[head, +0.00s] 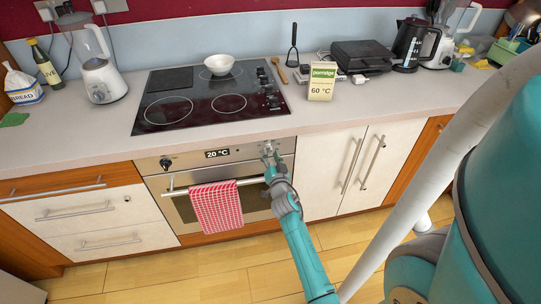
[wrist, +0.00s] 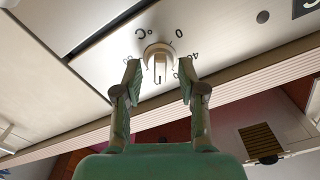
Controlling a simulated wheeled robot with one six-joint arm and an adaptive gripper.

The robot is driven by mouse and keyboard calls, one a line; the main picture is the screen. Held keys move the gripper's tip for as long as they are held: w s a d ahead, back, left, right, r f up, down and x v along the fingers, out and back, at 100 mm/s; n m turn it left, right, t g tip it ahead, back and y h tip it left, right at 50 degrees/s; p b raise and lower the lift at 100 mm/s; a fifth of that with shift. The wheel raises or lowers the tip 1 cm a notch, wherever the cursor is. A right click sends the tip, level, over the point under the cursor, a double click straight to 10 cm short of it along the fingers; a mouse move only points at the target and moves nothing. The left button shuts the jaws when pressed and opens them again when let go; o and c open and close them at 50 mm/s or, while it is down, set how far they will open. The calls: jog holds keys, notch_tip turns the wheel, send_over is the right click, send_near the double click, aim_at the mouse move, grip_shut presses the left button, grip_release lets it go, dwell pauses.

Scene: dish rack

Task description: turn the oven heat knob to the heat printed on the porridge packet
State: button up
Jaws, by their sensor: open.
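The porridge packet (head: 321,82) stands upright on the counter right of the hob and reads 60 °C. The oven display (head: 217,154) reads 20 °C. In the wrist view a round light knob (wrist: 158,60) with a raised grip bar sits on the front panel, with printed marks around it. My gripper (head: 269,153) is at the right end of the oven panel and hides most of that knob in the head view. In the wrist view my gripper (wrist: 159,74) is open, one finger on each side of the knob. I cannot tell whether either finger touches it.
Another knob (head: 165,162) is at the left end of the oven panel. A red checked towel (head: 217,206) hangs on the oven handle (head: 180,191) below and left of my gripper. A white bowl (head: 219,63) stands on the black hob (head: 190,119). The floor in front is clear.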

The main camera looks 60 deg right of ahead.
jog(key=shift+v, duration=0.8)
jog(key=shift+v, duration=3)
jog(key=shift+w, duration=0.1)
jog(key=s+a+f+n+t+y, duration=0.2)
jog(key=s+a+n+y, duration=0.2)
jog(key=a, duration=0.9)
jog(key=s+a+f+n+t+y, duration=0.1)
jog(key=s+a+n+y, duration=0.3)
jog(key=a, duration=0.9)
jog(key=s+a+r+n+y, duration=0.2)
jog(key=s+a+r, duration=0.3)
jog(key=s, duration=0.3)
jog(key=s+a+r+n+y, duration=0.3)
jog(key=s+a+r+n, duration=0.2)
jog(key=s+a, duration=0.2)
jog(key=s, duration=0.2)
jog(key=shift+s+a+r+y, duration=0.15)
jog(key=shift+s+a+y, duration=0.15)
jog(key=shift+a, duration=0.1)
